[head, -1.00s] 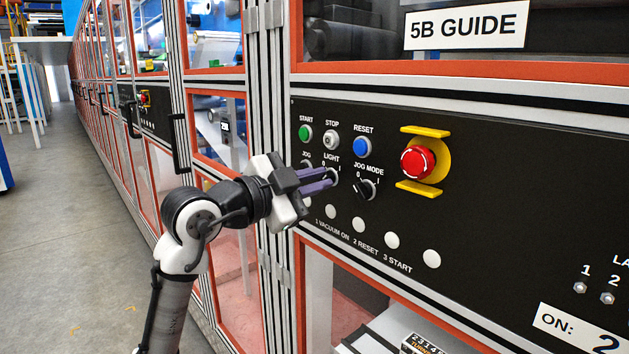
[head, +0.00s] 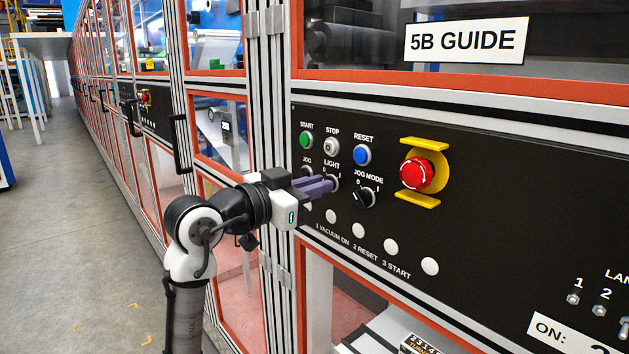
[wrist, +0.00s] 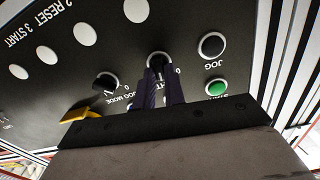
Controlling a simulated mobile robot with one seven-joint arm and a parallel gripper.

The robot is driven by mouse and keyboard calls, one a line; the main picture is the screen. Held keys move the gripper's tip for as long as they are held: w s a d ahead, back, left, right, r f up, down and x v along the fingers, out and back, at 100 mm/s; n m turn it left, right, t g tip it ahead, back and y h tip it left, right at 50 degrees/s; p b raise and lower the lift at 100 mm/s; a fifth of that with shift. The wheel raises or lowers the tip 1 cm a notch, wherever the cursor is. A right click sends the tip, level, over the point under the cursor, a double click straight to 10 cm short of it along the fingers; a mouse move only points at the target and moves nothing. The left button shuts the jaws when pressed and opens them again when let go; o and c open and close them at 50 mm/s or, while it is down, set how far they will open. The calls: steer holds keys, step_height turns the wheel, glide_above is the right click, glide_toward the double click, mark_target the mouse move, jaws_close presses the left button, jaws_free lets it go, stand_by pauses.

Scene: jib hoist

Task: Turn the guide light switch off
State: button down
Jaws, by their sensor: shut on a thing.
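The guide light switch (head: 333,181) is a small round rotary knob under the LIGHT label on the black panel (head: 480,210), with 0 and I marks. My gripper (head: 331,185) reaches it from the left, its purple fingers closed on the knob. The wrist view shows the fingers (wrist: 160,80) on both sides of the switch (wrist: 158,60), seen upside down. The fingers hide most of the knob, so I cannot tell which mark it points to.
Close around are the JOG button (head: 307,173), the JOG MODE switch (head: 364,196), the green START (head: 306,140), STOP (head: 331,147) and blue RESET (head: 362,155) buttons. A red emergency stop (head: 416,174) with yellow guards stands out to the right. White buttons (head: 358,230) line up below.

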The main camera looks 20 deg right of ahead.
steer(key=shift+w+a+n+p, duration=0.1)
steer(key=shift+n+p, duration=1.4)
steer(key=shift+n, duration=1.05)
steer(key=shift+w+n+p, duration=0.1)
steer(key=shift+n+p, duration=1.4)
steer(key=shift+n, duration=1.05)
steer(key=c, duration=1.5)
jaws_free()
steer(key=shift+f, duration=0.1)
steer(key=b+v, duration=0.4)
steer(key=v, duration=0.9)
steer(key=shift+s+a, duration=0.1)
steer(key=shift+a, duration=0.3)
